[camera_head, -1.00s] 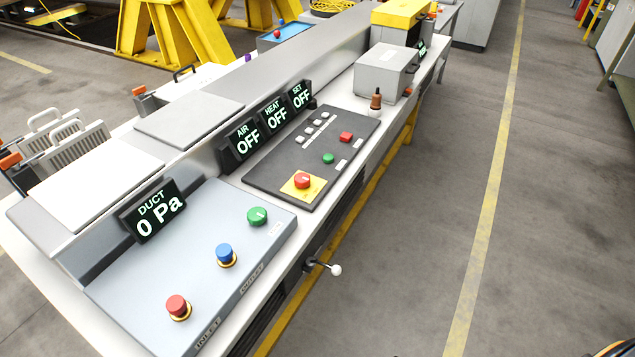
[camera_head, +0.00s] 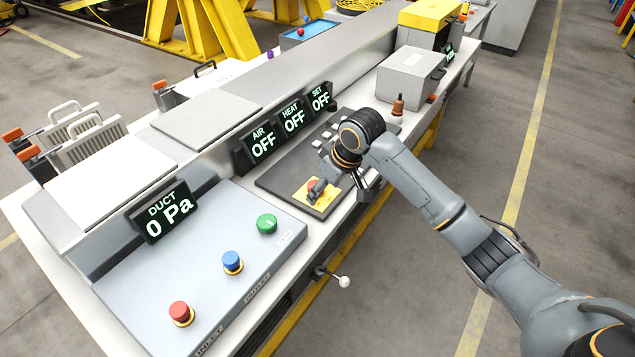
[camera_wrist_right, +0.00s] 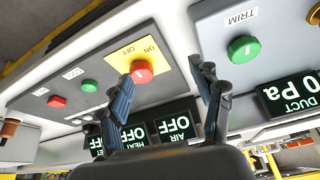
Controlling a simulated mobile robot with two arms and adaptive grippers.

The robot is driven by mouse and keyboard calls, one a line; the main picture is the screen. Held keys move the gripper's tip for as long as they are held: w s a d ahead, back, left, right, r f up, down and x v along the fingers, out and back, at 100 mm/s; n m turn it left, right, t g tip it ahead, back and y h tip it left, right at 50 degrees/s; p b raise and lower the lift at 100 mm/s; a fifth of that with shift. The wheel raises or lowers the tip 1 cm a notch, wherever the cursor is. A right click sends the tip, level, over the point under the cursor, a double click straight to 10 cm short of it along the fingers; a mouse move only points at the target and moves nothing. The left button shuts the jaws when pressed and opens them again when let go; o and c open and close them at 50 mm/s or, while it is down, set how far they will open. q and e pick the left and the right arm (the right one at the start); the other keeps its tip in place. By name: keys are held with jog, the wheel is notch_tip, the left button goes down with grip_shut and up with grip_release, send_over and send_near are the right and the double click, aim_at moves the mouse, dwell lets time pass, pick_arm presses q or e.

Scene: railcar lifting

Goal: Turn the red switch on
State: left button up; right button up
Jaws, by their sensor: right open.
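The red switch (camera_head: 313,184) is a round red knob on a yellow plate on the dark control panel, partly covered by my gripper in the head view. In the wrist view the red switch (camera_wrist_right: 142,72) shows clearly, with ON and OFF printed on its yellow plate (camera_wrist_right: 136,52). My right gripper (camera_head: 338,193) is above the panel's near end. Its fingers (camera_wrist_right: 172,75) are spread and empty. The left finger in the wrist view overlaps the plate's edge close to the knob; I cannot tell whether they touch. My left gripper is out of view.
The grey duct panel (camera_head: 200,260) carries another red knob (camera_head: 181,312), a blue knob (camera_head: 232,261) and a green knob (camera_head: 267,223). AIR, HEAT and SET displays (camera_head: 292,117) read OFF behind the dark panel. A lever (camera_head: 342,281) sticks out from the console's front.

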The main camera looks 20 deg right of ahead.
jog(key=w+d+r, duration=0.3)
jog(key=w+r, duration=0.1)
jog(key=r, duration=0.2)
jog(key=x, duration=1.4)
jog(key=shift+d+p, duration=0.2)
jog(key=shift+p, duration=0.2)
jog(key=shift+r, duration=0.1)
jog(key=shift+c, duration=0.2)
jog(key=c, duration=1.1)
